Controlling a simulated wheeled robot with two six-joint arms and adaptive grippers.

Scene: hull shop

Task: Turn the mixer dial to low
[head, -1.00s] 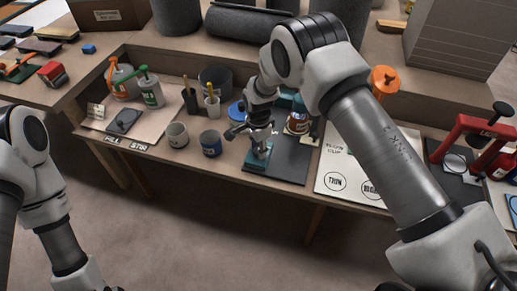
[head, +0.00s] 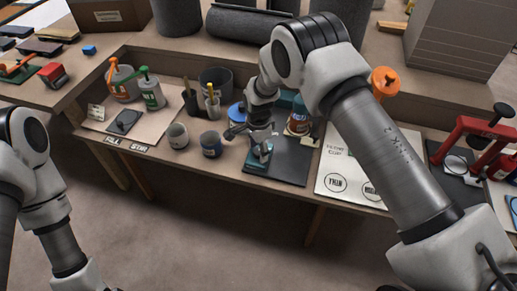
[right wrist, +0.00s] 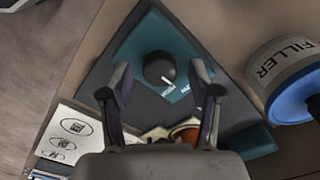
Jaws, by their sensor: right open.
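The mixer is a teal machine on a dark mat; its teal base (head: 258,158) shows below my right gripper (head: 258,142) in the head view. In the right wrist view the teal panel (right wrist: 140,45) carries a round black dial (right wrist: 158,66) with a white pointer line. The pointer aims down and slightly right, toward small white lettering that I cannot read surely. My right gripper (right wrist: 161,82) is open, its two fingers apart on either side of the dial, with visible gaps. In the head view the gripper hides the dial. Of my left arm only links show.
A can marked FILLER (right wrist: 270,75) with a blue rim stands right of the panel in the right wrist view. A white board (head: 335,170) and a red press (head: 468,135) are to the right.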

